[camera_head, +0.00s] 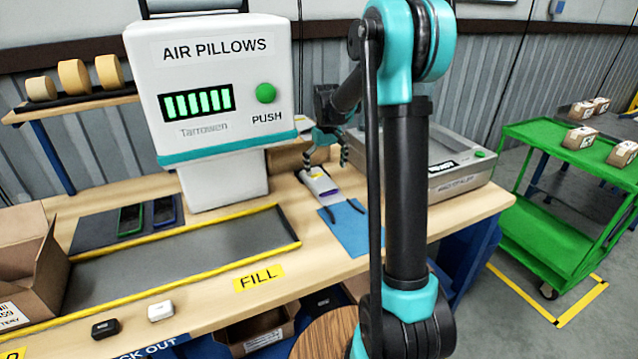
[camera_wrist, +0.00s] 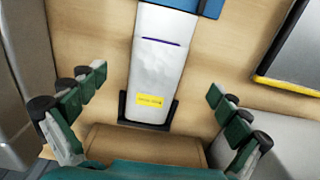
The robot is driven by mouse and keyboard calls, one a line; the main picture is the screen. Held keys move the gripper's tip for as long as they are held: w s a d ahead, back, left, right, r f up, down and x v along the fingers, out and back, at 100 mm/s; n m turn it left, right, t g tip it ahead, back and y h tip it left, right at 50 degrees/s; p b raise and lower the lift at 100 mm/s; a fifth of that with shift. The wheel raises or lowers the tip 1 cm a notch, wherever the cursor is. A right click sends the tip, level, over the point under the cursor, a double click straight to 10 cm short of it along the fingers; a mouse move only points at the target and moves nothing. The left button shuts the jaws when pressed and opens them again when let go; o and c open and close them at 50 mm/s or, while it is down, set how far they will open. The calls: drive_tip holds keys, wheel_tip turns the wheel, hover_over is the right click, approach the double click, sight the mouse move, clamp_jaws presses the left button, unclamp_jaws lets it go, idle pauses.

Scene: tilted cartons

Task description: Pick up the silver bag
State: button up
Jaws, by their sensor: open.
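The silver bag (camera_head: 319,184) lies on the wooden bench behind the blue mat (camera_head: 350,230). It has a yellow label and a thin purple stripe. In the wrist view the bag (camera_wrist: 157,65) runs down the middle, with its labelled end near a black bracket (camera_wrist: 174,112). My gripper (camera_head: 328,150) is just above the bag's far end, its fingers pointing down. In the wrist view my gripper (camera_wrist: 156,84) is open, one green finger left of the bag and one right, both apart from it. Nothing is held.
A white air pillow machine (camera_head: 212,80) stands left of my gripper. A grey metal machine (camera_head: 450,172) sits to the right. A brown carton (camera_wrist: 150,143) is close by the bag's labelled end. A green cart (camera_head: 560,240) stands far right.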

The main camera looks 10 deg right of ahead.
sight(326, 187)
drive_tip(key=shift+d+f, duration=0.15)
drive_tip(key=shift+f, duration=3.3)
drive_tip(key=c, duration=1.2)
drive_tip(key=shift+o, duration=0.2)
drive_tip(key=shift+r, duration=0.1)
